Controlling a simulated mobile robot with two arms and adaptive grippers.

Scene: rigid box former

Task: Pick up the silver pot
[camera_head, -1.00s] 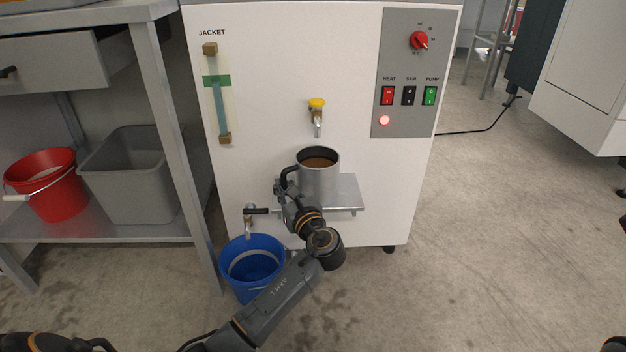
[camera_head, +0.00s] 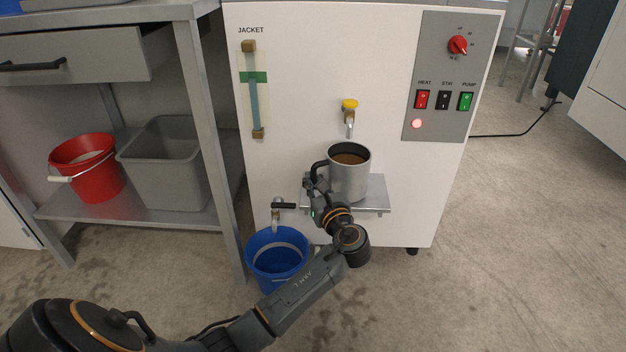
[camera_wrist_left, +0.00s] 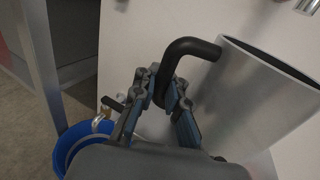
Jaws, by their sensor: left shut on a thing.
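The silver pot (camera_head: 350,178) holds brown liquid and has a black handle (camera_head: 318,168) on its left side. It is upright at the small metal shelf (camera_head: 376,190) on the front of the white machine; I cannot tell whether it touches the shelf. My left gripper (camera_head: 311,183) is at the handle. In the left wrist view my left gripper (camera_wrist_left: 163,88) is shut on the black handle (camera_wrist_left: 188,50), with the silver pot (camera_wrist_left: 262,90) to the right. My right gripper is not in view.
A yellow-topped tap (camera_head: 349,108) is above the pot. A lower tap (camera_head: 277,212) with a black lever is above a blue bucket (camera_head: 277,258) on the floor. A metal rack (camera_head: 205,130) with a red bucket (camera_head: 88,168) and grey bin (camera_head: 165,165) stands left.

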